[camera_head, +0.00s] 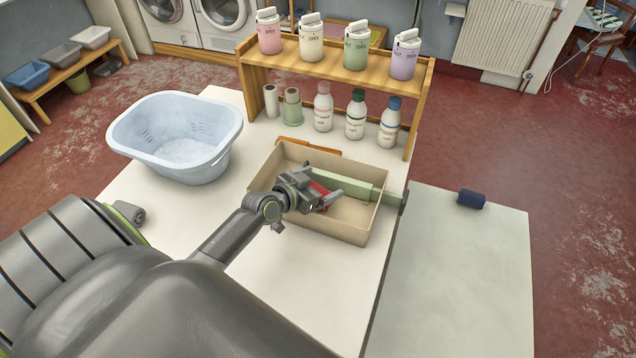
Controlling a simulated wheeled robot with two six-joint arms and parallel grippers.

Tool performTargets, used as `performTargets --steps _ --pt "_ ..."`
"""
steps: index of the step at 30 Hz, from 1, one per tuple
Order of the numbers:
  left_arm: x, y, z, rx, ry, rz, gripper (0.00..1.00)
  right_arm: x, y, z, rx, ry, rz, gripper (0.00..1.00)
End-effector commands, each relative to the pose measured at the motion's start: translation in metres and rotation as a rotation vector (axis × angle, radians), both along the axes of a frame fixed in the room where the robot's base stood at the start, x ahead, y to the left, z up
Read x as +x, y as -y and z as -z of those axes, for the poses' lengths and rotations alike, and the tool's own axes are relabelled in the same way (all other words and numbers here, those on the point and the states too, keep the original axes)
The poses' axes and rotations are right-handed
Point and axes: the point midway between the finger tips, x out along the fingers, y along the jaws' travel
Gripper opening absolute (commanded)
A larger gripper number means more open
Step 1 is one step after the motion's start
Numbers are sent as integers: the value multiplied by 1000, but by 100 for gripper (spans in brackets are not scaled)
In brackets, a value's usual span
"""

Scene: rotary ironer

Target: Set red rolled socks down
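The red rolled socks (319,187) show only as a small red patch beside my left gripper (333,188), inside the outline of the beige open box (350,232). The gripper's grey fingers are spread on either side of the red patch and hide much of it. I cannot tell whether they press on it, or whether it touches the box floor. My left arm reaches in from the lower left over the white table. My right gripper is not in view.
A pale green bar (345,184) lies across the box. A light blue basket (178,137) stands left, bottles and a wooden shelf (345,68) behind. A dark blue roll (471,199) lies on the pale surface (455,270) at right, which is otherwise clear. A grey roll (131,213) lies left.

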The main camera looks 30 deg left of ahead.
Motion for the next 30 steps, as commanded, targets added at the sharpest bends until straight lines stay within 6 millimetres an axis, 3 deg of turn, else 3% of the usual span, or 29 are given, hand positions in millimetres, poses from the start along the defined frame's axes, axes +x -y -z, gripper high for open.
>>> performTargets --steps 1,8,15,30 --pt "-4 -1 8 -2 -20 -2 99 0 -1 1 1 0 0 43" --pt "-5 -1 9 -2 -25 -3 99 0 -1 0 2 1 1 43" --pt "-5 -1 -8 -3 -25 -3 99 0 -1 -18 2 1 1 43" --pt "-90 -17 -43 2 -13 0 99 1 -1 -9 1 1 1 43"
